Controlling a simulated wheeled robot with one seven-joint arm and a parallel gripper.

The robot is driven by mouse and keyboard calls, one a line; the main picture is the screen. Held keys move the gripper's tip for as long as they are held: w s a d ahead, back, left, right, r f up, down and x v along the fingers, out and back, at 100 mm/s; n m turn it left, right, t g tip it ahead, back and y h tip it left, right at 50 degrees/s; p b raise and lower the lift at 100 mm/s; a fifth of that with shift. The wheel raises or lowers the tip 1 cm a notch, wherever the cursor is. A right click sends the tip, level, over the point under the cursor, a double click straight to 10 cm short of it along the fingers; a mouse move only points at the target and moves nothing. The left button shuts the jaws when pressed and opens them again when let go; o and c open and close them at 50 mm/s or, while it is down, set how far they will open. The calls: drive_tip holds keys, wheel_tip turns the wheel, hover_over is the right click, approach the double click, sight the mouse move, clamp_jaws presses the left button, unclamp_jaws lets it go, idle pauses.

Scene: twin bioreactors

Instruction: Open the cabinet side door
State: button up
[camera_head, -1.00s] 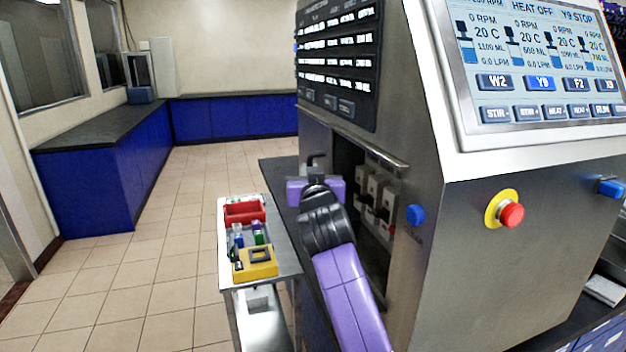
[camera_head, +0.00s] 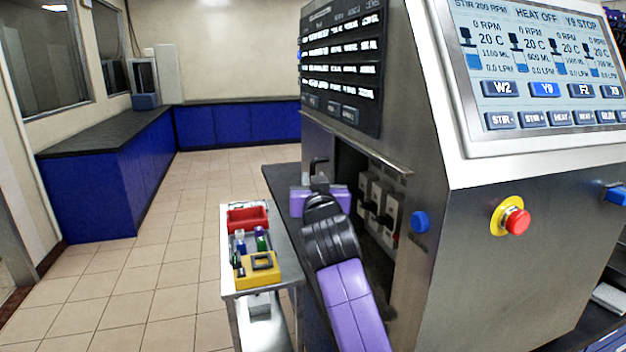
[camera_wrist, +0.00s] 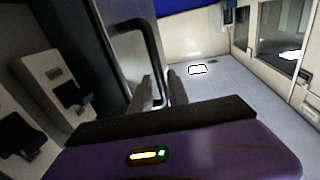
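The cabinet (camera_head: 400,260) is the grey metal housing beside me. A dark opening in its side shows white switch modules (camera_head: 376,205), which also show at the left of the wrist view (camera_wrist: 48,85). In the wrist view the side door (camera_wrist: 115,12) stands away from the opening, with a black bent handle (camera_wrist: 150,38). The handle's top (camera_head: 317,164) shows above my gripper in the head view. My purple gripper (camera_wrist: 162,92) is at the handle's lower end, one finger on each side of it. I cannot tell whether the fingers are closed on it.
A narrow cart (camera_head: 290,268) with a red bin (camera_head: 247,217) and a yellow rack (camera_head: 258,270) stands close left of my arm. A red stop button (camera_head: 515,220) and a blue button (camera_head: 420,222) project from the housing. The tiled floor (camera_head: 150,275) further left is clear.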

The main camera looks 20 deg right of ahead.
drive_tip(key=s, duration=0.2)
drive_tip(key=s+a, duration=0.1)
drive_tip(key=s, duration=0.2)
drive_tip(key=shift+s+a+b, duration=0.1)
drive_tip(key=shift+s+b, duration=0.2)
drive_tip(key=shift+s, duration=0.05)
drive_tip(key=s+a+r+n+t+y, duration=0.2)
drive_tip(key=s+a+r+t, duration=0.1)
drive_tip(key=s, duration=0.1)
drive_tip(key=s+f+n+y, duration=0.2)
drive_tip(key=s+f, duration=1.5)
drive_tip(key=s, duration=0.2)
drive_tip(key=s+d+f+g, duration=0.1)
drive_tip(key=s+f, duration=0.3)
drive_tip(key=s, duration=0.7)
drive_tip(key=s+d+f+m+g, duration=0.1)
drive_tip(key=s+f+g, duration=0.2)
drive_tip(key=s, duration=0.7)
drive_tip(key=s+d+f+g, duration=0.1)
drive_tip(key=s+f, duration=0.4)
drive_tip(key=s, duration=0.6)
drive_tip(key=shift+s+d+f+m+g+h, duration=0.3)
drive_tip(key=shift+s+d+f+g, duration=0.1)
drive_tip(key=shift+d, duration=0.15)
